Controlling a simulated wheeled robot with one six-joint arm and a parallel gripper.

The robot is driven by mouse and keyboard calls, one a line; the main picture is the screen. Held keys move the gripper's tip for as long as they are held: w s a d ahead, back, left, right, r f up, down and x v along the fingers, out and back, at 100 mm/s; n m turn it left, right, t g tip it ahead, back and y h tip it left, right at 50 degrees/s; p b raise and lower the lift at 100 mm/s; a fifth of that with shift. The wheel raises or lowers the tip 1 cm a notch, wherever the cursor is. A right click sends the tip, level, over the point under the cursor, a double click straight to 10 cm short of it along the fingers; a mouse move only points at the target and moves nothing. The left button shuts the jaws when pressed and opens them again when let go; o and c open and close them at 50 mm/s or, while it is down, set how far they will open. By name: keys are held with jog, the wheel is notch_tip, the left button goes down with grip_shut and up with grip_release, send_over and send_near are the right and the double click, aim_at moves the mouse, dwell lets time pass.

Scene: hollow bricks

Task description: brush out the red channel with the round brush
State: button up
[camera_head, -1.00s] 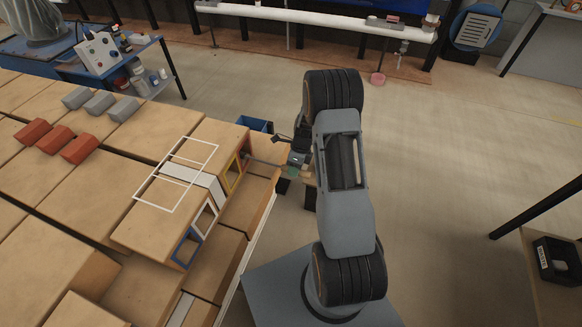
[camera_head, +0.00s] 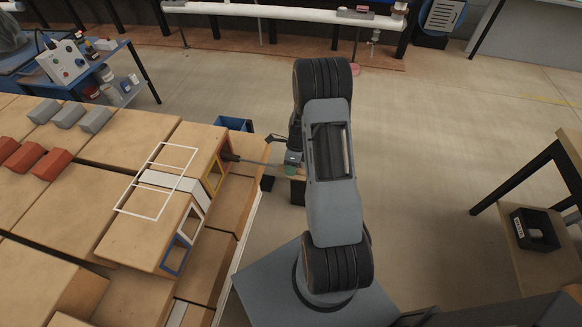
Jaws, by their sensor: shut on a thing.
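The red channel (camera_head: 225,143) is the far opening in the side of the hollow brick block, with a red rim. The round brush (camera_head: 255,163) has a thin grey rod that runs left from my gripper (camera_head: 290,160) to the red opening. A dark head shows at the mouth of the red channel; I cannot tell how much of it is inside. My gripper is shut on the brush at its handle end, to the right of the block. Its fingers are small and partly hidden by my arm.
Yellow (camera_head: 213,177), white (camera_head: 189,222) and blue (camera_head: 176,256) rimmed openings lie along the same side. A blue bin (camera_head: 233,124) stands behind. Red and grey blocks lie at left.

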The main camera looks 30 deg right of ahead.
jog(key=shift+a, duration=0.1)
jog(key=shift+w+a, duration=2.95)
jog(key=shift+a, duration=0.05)
jog(key=shift+s+d+p, duration=0.4)
jog(key=shift+s+d, duration=2.55)
jog(key=shift+d, duration=0.15)
jog(key=s+d, duration=0.9)
jog(key=d, duration=0.1)
jog(key=shift+s, duration=0.3)
